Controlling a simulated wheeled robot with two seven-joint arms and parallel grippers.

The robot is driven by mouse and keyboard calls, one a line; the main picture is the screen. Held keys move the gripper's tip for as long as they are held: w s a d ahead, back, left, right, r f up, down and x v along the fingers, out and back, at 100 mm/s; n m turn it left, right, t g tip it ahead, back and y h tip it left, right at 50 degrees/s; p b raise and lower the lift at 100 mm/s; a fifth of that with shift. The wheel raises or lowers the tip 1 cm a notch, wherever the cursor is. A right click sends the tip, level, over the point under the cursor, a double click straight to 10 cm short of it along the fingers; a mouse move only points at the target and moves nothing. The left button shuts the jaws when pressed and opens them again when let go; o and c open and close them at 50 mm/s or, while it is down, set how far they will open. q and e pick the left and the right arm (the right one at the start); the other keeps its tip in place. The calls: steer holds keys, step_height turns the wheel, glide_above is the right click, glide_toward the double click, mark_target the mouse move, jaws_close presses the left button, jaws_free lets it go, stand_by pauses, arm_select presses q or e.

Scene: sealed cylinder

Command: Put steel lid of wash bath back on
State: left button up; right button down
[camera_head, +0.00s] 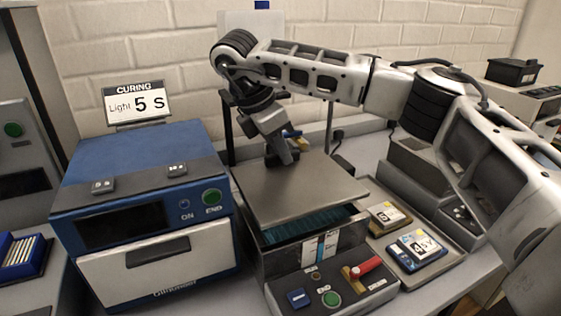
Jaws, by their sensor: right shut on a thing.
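The steel lid (300,192) is a flat grey plate over the wash bath (290,262). My right gripper (283,158) points down at the back part of the lid and is shut on it, though its fingertips and the part they grip are mostly hidden. The lid sits tilted or raised above the bath. Teal liquid or lining shows in a gap below its front edge. The bath's front has a control panel with a green button and a red lever. My left gripper is not in view.
A tray (452,262) with small labelled boxes (417,248) is on the right. A brick wall (150,40) is behind.

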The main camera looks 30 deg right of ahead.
mark_target(280, 164)
step_height(280, 164, down, 3)
steer(key=shift+f, duration=0.1)
steer(key=shift+f+b, duration=0.35)
steer(key=shift+f, duration=0.05)
steer(key=c, duration=1.4)
jaws_free()
steer(key=shift+c, duration=0.2)
steer(key=shift+r, duration=0.15)
